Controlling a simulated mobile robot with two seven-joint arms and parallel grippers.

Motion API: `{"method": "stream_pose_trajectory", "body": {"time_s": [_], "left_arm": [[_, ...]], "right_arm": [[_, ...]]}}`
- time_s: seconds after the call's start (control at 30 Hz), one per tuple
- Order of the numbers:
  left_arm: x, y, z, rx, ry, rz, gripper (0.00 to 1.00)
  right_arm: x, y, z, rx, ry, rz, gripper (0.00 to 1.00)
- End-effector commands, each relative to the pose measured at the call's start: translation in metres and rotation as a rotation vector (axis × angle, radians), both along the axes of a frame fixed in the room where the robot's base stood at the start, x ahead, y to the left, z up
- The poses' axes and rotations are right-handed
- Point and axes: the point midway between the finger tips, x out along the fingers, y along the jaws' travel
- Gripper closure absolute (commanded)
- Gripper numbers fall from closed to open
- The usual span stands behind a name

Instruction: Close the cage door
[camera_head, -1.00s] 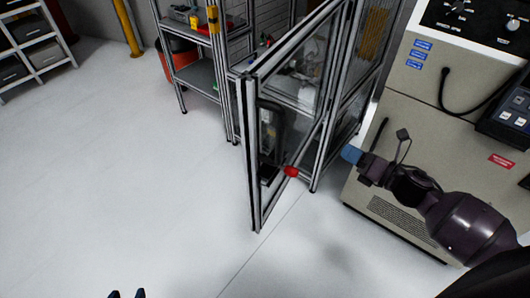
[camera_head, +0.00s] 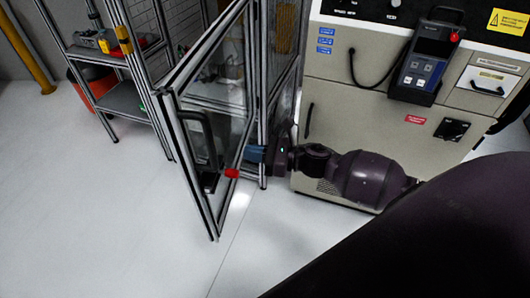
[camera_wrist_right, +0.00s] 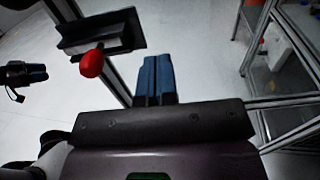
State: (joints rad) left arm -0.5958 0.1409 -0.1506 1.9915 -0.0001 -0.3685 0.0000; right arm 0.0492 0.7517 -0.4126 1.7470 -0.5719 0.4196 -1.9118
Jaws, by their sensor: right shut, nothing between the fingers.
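The cage door (camera_head: 196,178) is a clear panel in an aluminium frame. It stands ajar, swung out over the floor from the cage (camera_head: 264,95). A red knob (camera_head: 232,173) sits on the door's frame; in the right wrist view the knob (camera_wrist_right: 92,63) is left of my fingers, beside a black plate (camera_wrist_right: 105,35). My right gripper (camera_head: 256,154) has its blue fingers shut and empty, close to the knob. I cannot tell whether they touch the door. My left gripper (camera_wrist_right: 27,74) shows small at the left of the right wrist view, away from the door; its jaw gap is unclear.
A beige machine cabinet (camera_head: 365,105) with a hanging control pendant (camera_head: 425,65) stands right of the cage, just behind my right arm. The white floor at left is clear.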

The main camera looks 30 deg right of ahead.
Motion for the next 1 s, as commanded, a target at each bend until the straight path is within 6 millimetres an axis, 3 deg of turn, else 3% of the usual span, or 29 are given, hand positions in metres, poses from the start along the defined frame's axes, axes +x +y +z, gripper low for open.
{"method": "stream_pose_trajectory", "body": {"time_s": [0.4,1.0], "left_arm": [[-0.004,0.002,0.007,0.001,0.004,0.003,0.48],[0.001,0.001,0.011,0.002,-0.007,0.000,0.48]], "right_arm": [[0.045,0.049,0.001,0.000,-0.001,0.000,1.00],[0.054,0.060,0.000,0.001,0.001,-0.002,1.00]]}}
